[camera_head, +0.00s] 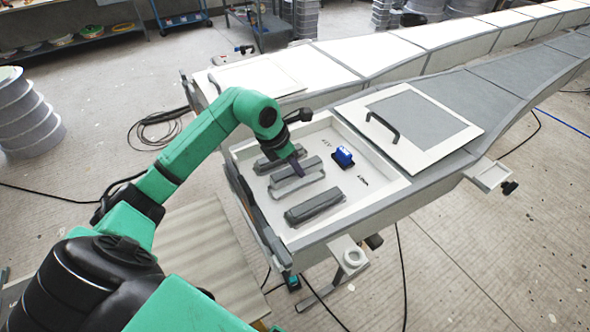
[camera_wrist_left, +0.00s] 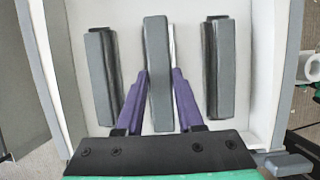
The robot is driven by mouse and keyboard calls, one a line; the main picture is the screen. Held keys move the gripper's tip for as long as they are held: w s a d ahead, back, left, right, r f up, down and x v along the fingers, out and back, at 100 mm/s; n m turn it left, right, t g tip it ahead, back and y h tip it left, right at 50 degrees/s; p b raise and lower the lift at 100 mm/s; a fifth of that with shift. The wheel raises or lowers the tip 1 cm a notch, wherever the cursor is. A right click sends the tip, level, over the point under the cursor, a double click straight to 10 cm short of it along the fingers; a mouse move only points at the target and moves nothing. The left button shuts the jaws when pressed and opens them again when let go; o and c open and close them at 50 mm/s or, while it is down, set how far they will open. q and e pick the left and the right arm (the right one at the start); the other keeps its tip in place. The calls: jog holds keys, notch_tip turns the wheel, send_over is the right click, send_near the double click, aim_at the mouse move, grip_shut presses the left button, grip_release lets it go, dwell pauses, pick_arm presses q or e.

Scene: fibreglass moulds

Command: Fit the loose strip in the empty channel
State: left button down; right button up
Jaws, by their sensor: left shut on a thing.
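My left gripper (camera_head: 298,163) reaches down into the white shallow tray (camera_head: 352,193) of the mould. Its purple fingers (camera_wrist_left: 159,105) are shut on the middle grey strip (camera_head: 298,180), one on each long side, as the middle strip in the left wrist view (camera_wrist_left: 158,50) shows. That strip lies roughly parallel to its neighbours; I cannot tell whether it is seated or slightly raised. Another grey strip (camera_head: 315,206) lies on the near side and one (camera_head: 272,163) on the far side. In the wrist view they flank the held strip, left (camera_wrist_left: 102,80) and right (camera_wrist_left: 218,80). No empty channel shows clearly.
A blue object (camera_head: 343,157) stands in the tray, right of the strips. A framed grey panel with a black handle (camera_head: 382,126) adjoins the tray's right side. A bracket with a round fitting (camera_head: 352,257) projects at the near corner. Cables lie on the floor.

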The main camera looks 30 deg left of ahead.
pick_arm(q)
notch_tip(320, 180, down, 3)
jog(key=shift+r, duration=0.1)
jog(key=c, duration=0.5)
grip_release()
jog(key=shift+r, duration=0.1)
jog(key=b+v, duration=0.2)
jog(key=v, duration=0.9)
jog(key=shift+s+r, duration=0.2)
jog(key=shift+r, duration=0.2)
